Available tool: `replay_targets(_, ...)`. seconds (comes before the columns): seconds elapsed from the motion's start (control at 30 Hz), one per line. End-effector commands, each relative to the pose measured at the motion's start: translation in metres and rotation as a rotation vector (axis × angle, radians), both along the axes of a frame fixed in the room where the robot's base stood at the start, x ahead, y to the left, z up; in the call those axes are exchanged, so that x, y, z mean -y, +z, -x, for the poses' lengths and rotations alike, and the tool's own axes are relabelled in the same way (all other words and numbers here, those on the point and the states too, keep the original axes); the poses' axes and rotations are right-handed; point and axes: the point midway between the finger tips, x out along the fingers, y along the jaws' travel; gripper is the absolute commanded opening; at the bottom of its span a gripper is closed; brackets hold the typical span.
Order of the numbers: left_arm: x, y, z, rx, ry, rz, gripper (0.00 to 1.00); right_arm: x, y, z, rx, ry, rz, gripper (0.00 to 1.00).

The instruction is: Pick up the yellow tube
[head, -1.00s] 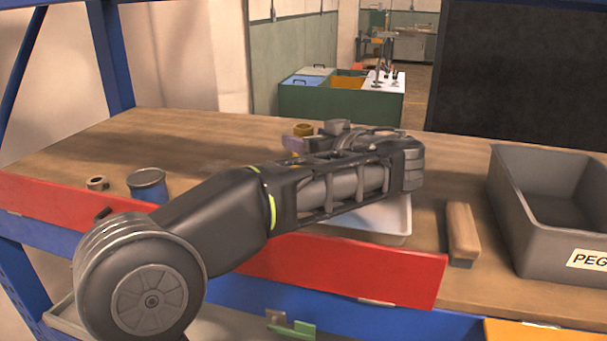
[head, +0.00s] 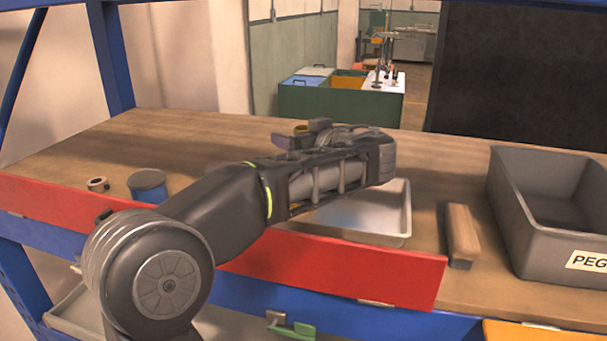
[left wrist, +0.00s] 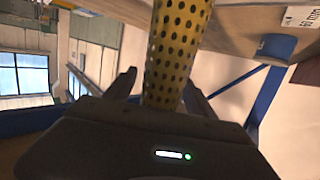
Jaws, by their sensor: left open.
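The yellow tube (left wrist: 178,45) has many round holes and stands out between the two fingers in the left wrist view. In the head view only its small round top (head: 300,129) shows; my gripper hides the rest. My left gripper (head: 301,134) is at the tube, one finger on each side. Its fingers are open in the left wrist view (left wrist: 160,90), with a gap visible at least on the left side of the tube. Whether the right finger touches the tube is unclear. My right gripper is not in view.
A grey tray (head: 395,222) lies under my left arm. A tan-and-grey block (head: 462,232) and a grey bin marked PEG (head: 520,235) stand to the right. A blue cylinder (head: 148,184) and a small ring (head: 97,184) sit at the left. The back left tabletop is clear.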

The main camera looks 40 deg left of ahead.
Motion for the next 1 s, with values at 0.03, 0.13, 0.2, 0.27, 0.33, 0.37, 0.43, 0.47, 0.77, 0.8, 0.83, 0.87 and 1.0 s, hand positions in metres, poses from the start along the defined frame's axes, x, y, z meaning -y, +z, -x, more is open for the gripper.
replay_targets(0.03,0.0001,0.0000,0.0000,0.000,0.000,0.000,0.64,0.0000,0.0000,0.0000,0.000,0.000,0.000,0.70)
replay_targets(0.13,0.0001,0.0000,0.0000,0.000,0.000,0.000,0.64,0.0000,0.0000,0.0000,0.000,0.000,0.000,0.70)
replay_targets(0.2,0.0001,0.0000,0.0000,0.000,0.000,0.000,0.64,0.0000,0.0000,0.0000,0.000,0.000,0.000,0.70)
replay_targets(0.27,0.0001,0.0000,0.0000,0.000,0.000,0.000,0.62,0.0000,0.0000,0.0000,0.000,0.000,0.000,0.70)
replay_targets(0.33,0.0002,0.0000,0.0001,0.000,0.000,0.000,0.57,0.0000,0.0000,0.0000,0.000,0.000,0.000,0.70)
replay_targets(0.37,0.0002,0.0000,0.0001,0.000,0.000,0.000,0.54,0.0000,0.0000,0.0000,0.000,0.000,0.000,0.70)
replay_targets(0.43,0.0000,0.0000,0.0001,0.000,0.000,0.000,0.48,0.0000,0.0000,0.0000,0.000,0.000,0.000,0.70)
replay_targets(0.47,0.0000,0.0000,0.0001,0.000,0.000,0.000,0.46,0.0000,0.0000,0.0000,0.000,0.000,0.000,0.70)
replay_targets(0.77,0.0000,0.0000,0.0001,0.000,0.000,0.000,0.21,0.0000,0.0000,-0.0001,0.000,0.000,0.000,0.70)
replay_targets(0.8,0.0000,0.0000,0.0001,0.000,0.000,0.000,0.18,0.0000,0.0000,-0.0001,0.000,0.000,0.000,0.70)
replay_targets(0.83,0.0000,0.0000,0.0001,0.000,0.000,0.000,0.16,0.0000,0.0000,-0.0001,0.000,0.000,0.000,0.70)
replay_targets(0.87,0.0000,0.0000,0.0001,0.000,0.000,0.000,0.13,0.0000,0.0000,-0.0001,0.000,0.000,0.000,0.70)
replay_targets(1.0,0.0000,0.0001,0.0001,0.000,0.000,0.000,0.02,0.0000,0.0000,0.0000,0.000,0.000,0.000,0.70)
